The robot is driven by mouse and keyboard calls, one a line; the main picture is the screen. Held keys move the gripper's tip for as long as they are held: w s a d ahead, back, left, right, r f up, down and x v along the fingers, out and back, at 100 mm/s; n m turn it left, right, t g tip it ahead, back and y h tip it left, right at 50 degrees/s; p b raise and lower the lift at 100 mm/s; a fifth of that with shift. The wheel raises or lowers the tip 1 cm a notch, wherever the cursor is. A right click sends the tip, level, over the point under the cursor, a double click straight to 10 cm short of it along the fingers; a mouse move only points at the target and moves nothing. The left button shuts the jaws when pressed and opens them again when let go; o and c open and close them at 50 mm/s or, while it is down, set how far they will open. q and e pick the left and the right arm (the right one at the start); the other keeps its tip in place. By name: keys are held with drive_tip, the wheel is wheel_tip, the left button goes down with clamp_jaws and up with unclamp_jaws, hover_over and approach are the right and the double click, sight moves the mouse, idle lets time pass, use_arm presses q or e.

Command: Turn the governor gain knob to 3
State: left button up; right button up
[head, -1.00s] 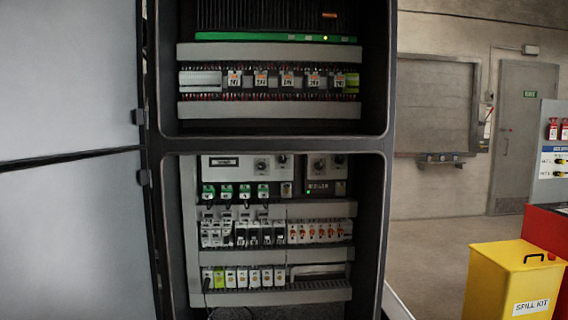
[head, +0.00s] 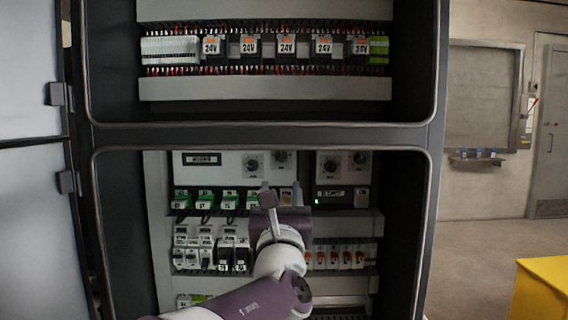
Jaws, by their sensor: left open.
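Two dark round knobs sit on a pale module with a small display: a left knob (head: 252,163) and a right knob (head: 281,157). A second module to the right carries two more, a left knob (head: 331,165) and a right knob (head: 360,158). The labels are too small to read, so I cannot tell which is the governor gain knob or where any pointer stands. My left gripper (head: 281,190) is open and empty in front of the cabinet, just below the left module's knobs in the picture. It hides parts behind it. My right gripper is not in view.
The cabinet's dark frame (head: 270,135) surrounds the lower opening. Green connectors (head: 205,200) and rows of breakers (head: 200,255) lie below the modules. Several 24V units (head: 249,45) sit above. An open door (head: 30,200) stands at left; a yellow bin (head: 545,290) is at right.

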sight(281, 158)
use_arm(q)
drive_tip(key=p+x, duration=0.2)
drive_tip(key=x, duration=0.3)
drive_tip(key=p+x, duration=0.2)
drive_tip(key=x, duration=0.4)
drive_tip(key=shift+w+f, duration=0.15)
drive_tip(key=shift+f, duration=0.05)
drive_tip(key=shift+w+d, duration=0.1)
drive_tip(key=shift+w, duration=0.3)
clamp_jaws()
